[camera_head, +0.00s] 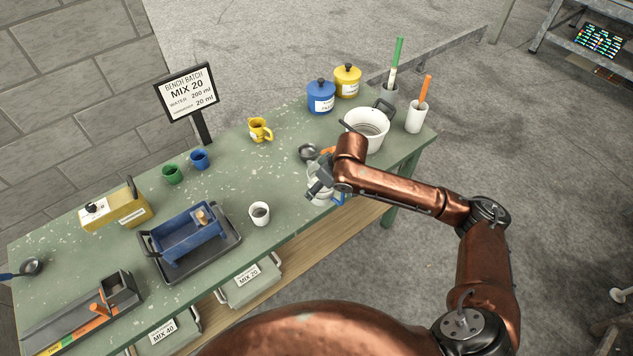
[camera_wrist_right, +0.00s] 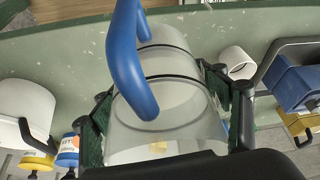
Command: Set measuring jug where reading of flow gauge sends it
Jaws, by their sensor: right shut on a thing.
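The clear measuring jug (camera_head: 321,196) with a blue handle is at the front edge of the green bench (camera_head: 222,224), toward its right end. My right gripper (camera_head: 319,188) is shut on the jug. In the right wrist view the jug (camera_wrist_right: 165,125) lies between the two fingers, with its blue handle (camera_wrist_right: 130,60) toward the camera. I cannot tell if its base touches the bench. A long grey device (camera_head: 78,318) with a coloured strip and an orange piece, possibly the flow gauge, lies at the front left; its reading is too small to tell. My left gripper is not in view.
A sign (camera_head: 188,91) reads MIX 20. A white cup (camera_head: 260,213), blue trough (camera_head: 187,236) and yellow box (camera_head: 115,208) stand left of the jug. Bins labelled MIX 20 (camera_head: 250,289) and MIX 40 (camera_head: 170,338) sit below.

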